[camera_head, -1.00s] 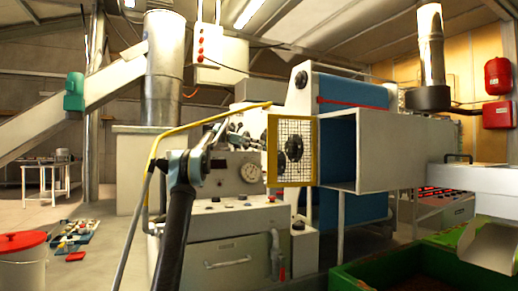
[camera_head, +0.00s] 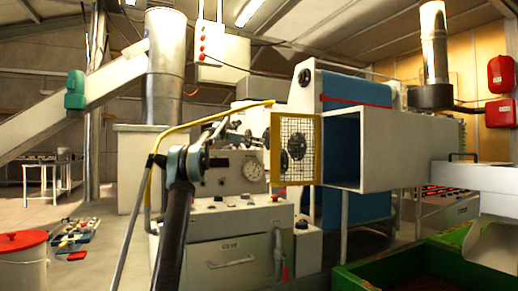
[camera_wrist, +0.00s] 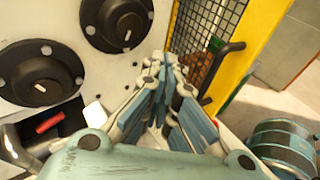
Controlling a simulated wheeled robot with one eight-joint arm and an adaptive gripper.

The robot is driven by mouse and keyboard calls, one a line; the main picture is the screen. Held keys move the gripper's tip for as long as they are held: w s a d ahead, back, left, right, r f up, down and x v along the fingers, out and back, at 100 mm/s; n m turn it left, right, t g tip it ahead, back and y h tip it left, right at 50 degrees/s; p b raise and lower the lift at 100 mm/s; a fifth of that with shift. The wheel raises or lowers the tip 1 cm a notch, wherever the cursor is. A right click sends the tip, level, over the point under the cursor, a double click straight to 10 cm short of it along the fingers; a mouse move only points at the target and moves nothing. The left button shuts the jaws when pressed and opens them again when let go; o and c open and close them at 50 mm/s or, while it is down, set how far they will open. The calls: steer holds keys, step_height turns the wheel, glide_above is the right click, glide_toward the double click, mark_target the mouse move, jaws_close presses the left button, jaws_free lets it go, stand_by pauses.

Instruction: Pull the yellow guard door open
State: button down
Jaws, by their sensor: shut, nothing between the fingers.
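The yellow guard door (camera_head: 275,150) is a yellow frame with dark wire mesh, beside the grey box opening of the press. In the wrist view its yellow frame (camera_wrist: 262,35) and mesh are at the upper right. A black bar handle (camera_wrist: 216,68) stands out from its mesh side. My gripper (camera_wrist: 166,60) is shut and empty, with its fingertips just left of the handle and apparently apart from it. In the head view my gripper (camera_head: 243,138) is small, left of the door, partly lost against the machine.
Two black round knobs (camera_wrist: 118,22) on a pale panel are left of my fingers. A yellow rail (camera_head: 200,124) runs above my arm. A green bin (camera_head: 400,262) stands at the lower right. A red-lidded bucket (camera_head: 22,242) and floor clutter lie at the left.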

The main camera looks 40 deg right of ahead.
steer(key=s+a+f+m+t+h, duration=0.1)
steer(key=a+m+t+h, duration=0.15)
steer(key=a+m, duration=0.35)
steer(key=s+a+f+m+t+h, duration=0.1)
steer(key=s+a+m+t+h, duration=0.1)
steer(key=a+m+h, duration=0.3)
steer(key=s+d+m, duration=0.1)
steer(key=s+d, duration=0.3)
steer(key=d, duration=0.3)
steer(key=shift+d+r+y, duration=0.15)
steer(key=shift+d+y, duration=0.15)
steer(key=shift+y, duration=0.15)
